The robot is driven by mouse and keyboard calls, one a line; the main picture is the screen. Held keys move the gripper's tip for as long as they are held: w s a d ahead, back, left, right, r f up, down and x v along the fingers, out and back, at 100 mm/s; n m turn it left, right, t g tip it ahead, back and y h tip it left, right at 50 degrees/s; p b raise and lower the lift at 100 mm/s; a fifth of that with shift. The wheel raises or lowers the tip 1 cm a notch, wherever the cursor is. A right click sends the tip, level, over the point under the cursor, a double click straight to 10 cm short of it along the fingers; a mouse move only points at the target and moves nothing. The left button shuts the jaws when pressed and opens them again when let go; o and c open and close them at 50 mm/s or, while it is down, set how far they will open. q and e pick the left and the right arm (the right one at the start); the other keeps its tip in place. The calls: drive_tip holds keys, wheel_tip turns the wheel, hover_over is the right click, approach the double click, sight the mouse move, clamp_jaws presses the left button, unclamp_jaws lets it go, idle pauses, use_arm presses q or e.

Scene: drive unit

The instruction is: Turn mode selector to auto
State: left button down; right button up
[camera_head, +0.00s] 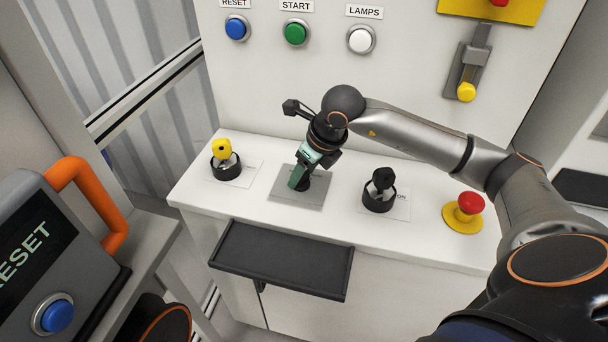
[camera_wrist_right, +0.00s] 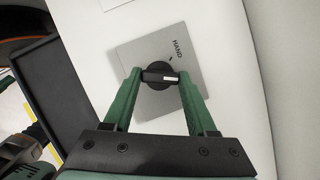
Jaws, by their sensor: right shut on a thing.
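The mode selector is a black round knob (camera_wrist_right: 157,70) on a square grey plate (camera_head: 313,202) on the console top. It also shows in the wrist view on its plate (camera_wrist_right: 193,88). The word HAND is readable on the plate; no other position label is visible. The knob's white pointer mark points right in the wrist view, not straight at HAND. My right gripper (camera_head: 299,181), with green fingers, reaches down over the plate and is shut on the knob, with one finger at each end of its bar (camera_wrist_right: 159,75). The fingers partly hide the knob in the head view. My left gripper is not in view.
A yellow-topped switch (camera_head: 226,160) stands left of the plate, a black selector (camera_head: 379,190) right of it. A red mushroom button (camera_head: 470,203) is farther right. A dark tray (camera_head: 281,259) juts from the console's front. A panel (camera_head: 430,60) with buttons rises behind.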

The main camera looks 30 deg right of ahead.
drive_tip(key=shift+m+h+b, duration=0.3)
drive_tip(key=shift+m, duration=0.4)
drive_tip(key=o, duration=1.4)
drive_tip(key=shift+c, duration=0.2)
drive_tip(key=shift+r, duration=0.1)
drive_tip(key=v, duration=1.2)
drive_tip(key=shift+s+b, duration=0.15)
drive_tip(key=shift+b, duration=0.2)
drive_tip(key=shift+a+r, duration=0.1)
drive_tip(key=shift+r, duration=0.05)
